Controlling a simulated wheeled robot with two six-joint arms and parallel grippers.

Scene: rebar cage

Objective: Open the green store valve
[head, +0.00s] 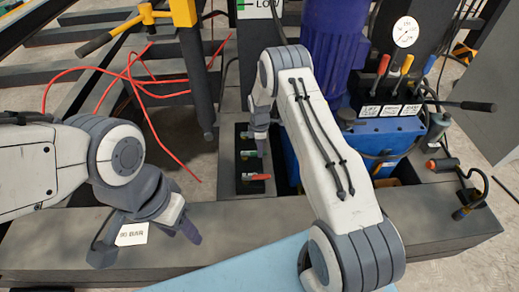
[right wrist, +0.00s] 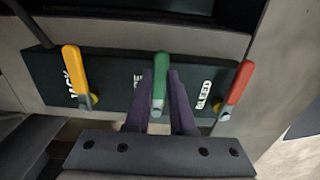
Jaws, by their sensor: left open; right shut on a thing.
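The green valve lever (right wrist: 161,68) stands on a dark panel (right wrist: 115,70) in the right wrist view, between the yellow lever (right wrist: 74,70) and the red lever (right wrist: 240,82). My right gripper (right wrist: 161,92) is shut on the green lever, one finger on each side. The lever runs up and down in that view. Its label is mostly covered by the fingers. In the head view the green lever (head: 248,154) shows just below my right gripper (head: 260,133), with the red lever (head: 257,177) nearer. My left gripper (head: 148,240) is open and empty, over the front beam.
A blue tank (head: 385,145) with a gauge (head: 405,32) and several coloured levers stands right of the panel. A white label (head: 132,234) shows by my left gripper. The front beam (head: 235,225) runs across.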

